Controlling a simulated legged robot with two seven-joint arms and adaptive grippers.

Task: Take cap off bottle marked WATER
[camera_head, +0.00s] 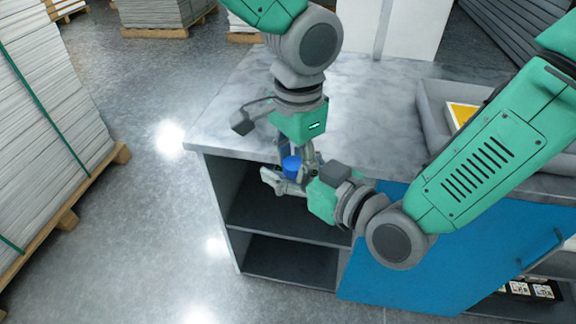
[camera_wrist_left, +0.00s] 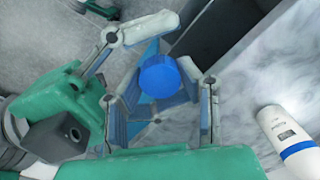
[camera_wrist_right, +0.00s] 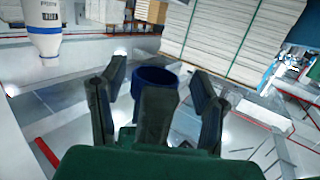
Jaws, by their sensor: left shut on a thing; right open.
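A round blue cap (camera_head: 291,164) shows between my two grippers, just off the table's front left corner. It also shows in the left wrist view (camera_wrist_left: 158,76) and the right wrist view (camera_wrist_right: 155,77). My left gripper (camera_head: 296,157) comes from above and is shut around the thing under the cap, apparently a bottle.
A white bottle (camera_wrist_left: 288,138) with a blue band stands on the grey table (camera_head: 370,100); its label is too small to read surely. A grey tray (camera_head: 432,115) with a yellow item is at the right. Open shelves (camera_head: 285,222) and a blue door (camera_head: 440,250) are below.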

